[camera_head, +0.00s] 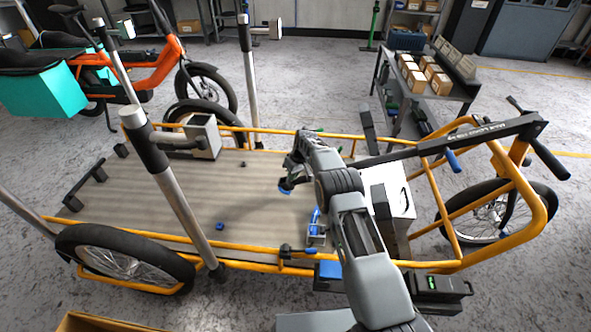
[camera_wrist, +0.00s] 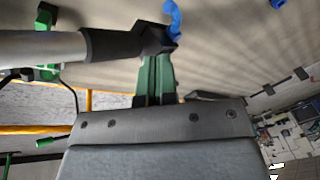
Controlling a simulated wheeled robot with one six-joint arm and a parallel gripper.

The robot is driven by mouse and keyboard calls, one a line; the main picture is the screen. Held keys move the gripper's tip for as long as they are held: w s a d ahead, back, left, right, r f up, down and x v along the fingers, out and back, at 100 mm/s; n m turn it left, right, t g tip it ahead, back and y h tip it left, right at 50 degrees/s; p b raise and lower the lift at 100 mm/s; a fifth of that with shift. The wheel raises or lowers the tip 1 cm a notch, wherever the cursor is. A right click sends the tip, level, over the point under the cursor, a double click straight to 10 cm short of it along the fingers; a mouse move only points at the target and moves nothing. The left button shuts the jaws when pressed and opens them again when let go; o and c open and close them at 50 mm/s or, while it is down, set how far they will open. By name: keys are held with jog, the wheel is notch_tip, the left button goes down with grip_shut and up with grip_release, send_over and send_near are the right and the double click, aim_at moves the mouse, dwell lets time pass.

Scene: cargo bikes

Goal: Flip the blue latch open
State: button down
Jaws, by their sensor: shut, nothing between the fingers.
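The blue latch (camera_head: 315,217) stands on a small pale base at the near edge of the cargo bike's wooden deck (camera_head: 200,195). My gripper (camera_head: 288,181) is above the deck, to the upper left of the latch in the head view, and is shut and empty. A curved blue piece shows at the gripper's end there. In the wrist view my gripper's fingers (camera_wrist: 157,60) are together, and a curved blue piece (camera_wrist: 173,18) shows just beyond their tips. I cannot tell whether it is the latch or whether the fingers touch it.
A silver post (camera_head: 180,190) rises left of my arm. Yellow frame rails (camera_head: 260,263) edge the deck. A white box (camera_head: 398,200) stands to the right of my arm. A small blue knob (camera_head: 220,226) lies on the deck, which is mostly clear. A cart with boxes (camera_head: 432,80) stands behind.

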jog(key=shift+s+a+f+b, duration=0.1)
jog(key=shift+s+a+f, duration=0.2)
jog(key=shift+f, duration=0.4)
jog(key=shift+s+a+f+b, duration=0.1)
jog(key=shift+s+a+f, duration=0.25)
jog(key=shift+f, duration=0.35)
jog(key=shift+s+a+f+b, duration=0.15)
jog(key=shift+s+f, duration=0.25)
jog(key=shift+f, duration=0.3)
jog(key=shift+a, duration=0.1)
